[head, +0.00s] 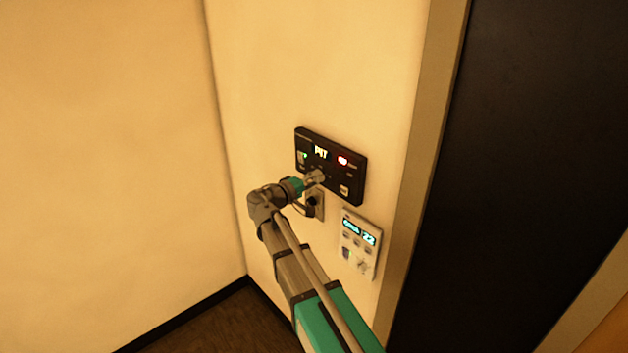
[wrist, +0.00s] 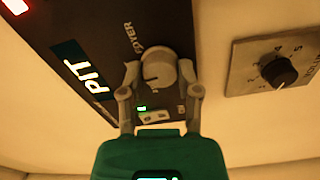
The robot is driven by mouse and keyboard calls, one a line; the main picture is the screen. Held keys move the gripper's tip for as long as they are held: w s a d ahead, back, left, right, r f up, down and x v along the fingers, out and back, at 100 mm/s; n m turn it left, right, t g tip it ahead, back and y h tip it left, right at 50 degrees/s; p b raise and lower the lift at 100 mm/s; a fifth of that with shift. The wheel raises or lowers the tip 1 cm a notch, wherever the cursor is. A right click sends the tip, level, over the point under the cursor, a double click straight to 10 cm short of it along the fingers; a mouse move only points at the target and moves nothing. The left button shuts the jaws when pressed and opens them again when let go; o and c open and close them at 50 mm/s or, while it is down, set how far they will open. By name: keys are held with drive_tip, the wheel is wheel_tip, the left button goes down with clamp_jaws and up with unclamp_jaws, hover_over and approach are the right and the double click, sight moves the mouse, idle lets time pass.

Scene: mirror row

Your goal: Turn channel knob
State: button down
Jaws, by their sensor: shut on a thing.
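A black panel (head: 330,166) is mounted on the cream wall, with a lit display (head: 320,152) reading PIT. It fills the upper left of the wrist view (wrist: 80,40). A round grey knob (wrist: 158,66) sits on this panel beside partly hidden lettering; I cannot read that it is a channel knob. My gripper (wrist: 160,76) has one finger on each side of this knob and is shut on it. A dark mark shows on the knob's face. In the head view, my gripper (head: 315,178) covers the knob at the panel's lower left.
A grey plate with a black numbered knob (wrist: 278,72) is beside the panel; it also shows below the panel in the head view (head: 314,203). A white thermostat-like unit (head: 360,244) reading 22 is at lower right. A door frame (head: 426,150) stands right.

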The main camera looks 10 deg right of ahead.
drive_tip(key=shift+m, duration=0.6)
drive_tip(key=shift+c, duration=1.5)
unclamp_jaws()
drive_tip(key=v, duration=1.2)
drive_tip(key=shift+d, duration=0.1)
